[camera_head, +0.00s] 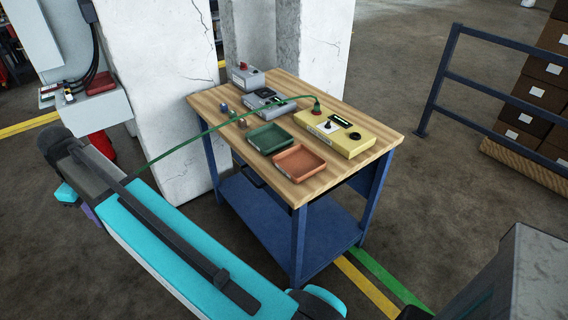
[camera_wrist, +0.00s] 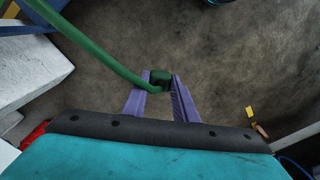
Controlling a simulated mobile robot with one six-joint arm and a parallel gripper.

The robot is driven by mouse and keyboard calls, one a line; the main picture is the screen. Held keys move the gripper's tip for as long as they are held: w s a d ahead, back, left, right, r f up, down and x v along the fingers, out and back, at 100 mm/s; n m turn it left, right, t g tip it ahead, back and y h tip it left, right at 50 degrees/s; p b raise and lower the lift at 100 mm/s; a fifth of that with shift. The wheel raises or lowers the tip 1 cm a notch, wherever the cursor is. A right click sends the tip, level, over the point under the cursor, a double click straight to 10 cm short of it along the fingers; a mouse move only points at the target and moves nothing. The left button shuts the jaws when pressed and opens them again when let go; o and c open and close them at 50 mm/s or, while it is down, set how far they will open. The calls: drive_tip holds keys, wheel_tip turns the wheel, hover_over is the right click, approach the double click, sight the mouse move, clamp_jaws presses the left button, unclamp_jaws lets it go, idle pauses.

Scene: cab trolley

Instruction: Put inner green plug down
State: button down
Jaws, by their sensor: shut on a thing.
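My gripper (camera_wrist: 160,88) has two purple fingers, shut on a dark green plug (camera_wrist: 160,76) with a thick green cable (camera_wrist: 85,45), in the wrist view. The plug is held above the bare floor. In the head view only a bit of purple finger (camera_head: 89,211) shows beside my arm; the plug is hidden there. A green tray (camera_head: 269,138) and an orange tray (camera_head: 299,162) lie on the wooden top.
Grey boxes (camera_head: 266,101) and small knob-like items (camera_head: 224,109) stand on the trolley's back and left. A white pillar (camera_head: 165,90) is close behind the trolley. A blue railing (camera_head: 440,90) and stacked cartons (camera_head: 540,90) are at right. Floor between is clear.

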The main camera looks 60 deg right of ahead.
drive_tip(key=shift+d, duration=0.15)
drive_tip(key=s+d+m, duration=0.2)
drive_tip(key=s+d, duration=0.2)
drive_tip(key=d, duration=0.5)
drive_tip(key=s+d+m, duration=0.1)
drive_tip(key=s+d, duration=0.2)
drive_tip(key=d, duration=0.6)
drive_tip(key=s+d+m, duration=0.2)
drive_tip(key=s+d, duration=0.2)
drive_tip(key=d, duration=0.6)
drive_tip(key=s+d+m, duration=0.2)
drive_tip(key=s+d, duration=0.7)
drive_tip(key=s, duration=0.3)
drive_tip(key=s+d+m, duration=0.2)
drive_tip(key=s+d, duration=0.7)
drive_tip(key=s, duration=0.2)
drive_tip(key=shift+s+d+f+p, duration=0.2)
drive_tip(key=shift+s+f+p, duration=0.15)
drive_tip(key=shift+s+f, duration=0.05)
drive_tip(key=shift+d, duration=0.1)
